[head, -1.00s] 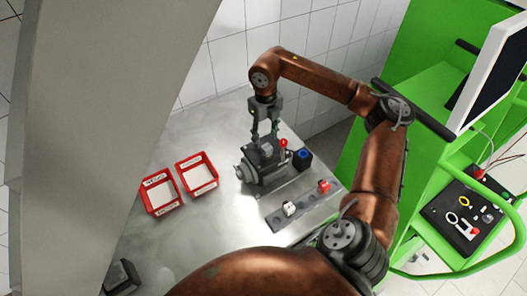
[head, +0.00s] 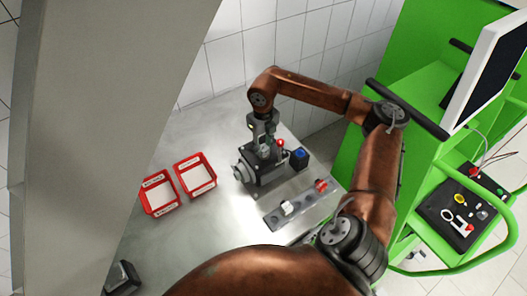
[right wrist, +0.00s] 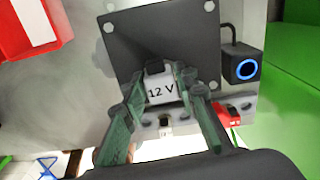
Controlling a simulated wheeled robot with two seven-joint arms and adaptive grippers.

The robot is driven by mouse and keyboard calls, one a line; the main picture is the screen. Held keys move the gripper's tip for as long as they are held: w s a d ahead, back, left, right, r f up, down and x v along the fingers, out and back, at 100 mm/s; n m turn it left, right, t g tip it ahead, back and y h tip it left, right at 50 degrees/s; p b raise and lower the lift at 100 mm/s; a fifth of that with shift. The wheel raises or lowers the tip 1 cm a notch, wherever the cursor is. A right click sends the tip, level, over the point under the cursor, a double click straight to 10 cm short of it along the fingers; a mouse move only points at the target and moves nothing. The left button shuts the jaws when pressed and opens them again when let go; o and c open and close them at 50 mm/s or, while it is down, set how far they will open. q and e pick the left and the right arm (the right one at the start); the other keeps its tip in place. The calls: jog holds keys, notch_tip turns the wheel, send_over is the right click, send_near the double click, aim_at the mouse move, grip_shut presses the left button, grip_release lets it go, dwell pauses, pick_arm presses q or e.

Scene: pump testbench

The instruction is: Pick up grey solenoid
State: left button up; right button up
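The grey solenoid (right wrist: 161,90), marked "12 V", sits on the dark pump block (right wrist: 200,45). My right gripper (right wrist: 161,72) is lowered over it, with its green-grey fingers along both sides. Hardly any gap shows between fingers and solenoid, but I see no clear clamping. In the head view, my right gripper (head: 264,152) points down at the pump block (head: 265,172) and partly hides the solenoid. My left gripper does not show.
A blue-ringed button box (head: 300,158) and a red piece (head: 281,143) are close to the gripper. A grey strip (head: 300,205) with a white and a red fitting lies in front. Two red bins (head: 195,175) stand left. A green cart (head: 400,110) is at right.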

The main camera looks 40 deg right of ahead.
grip_shut()
jog(key=shift+r, duration=0.15)
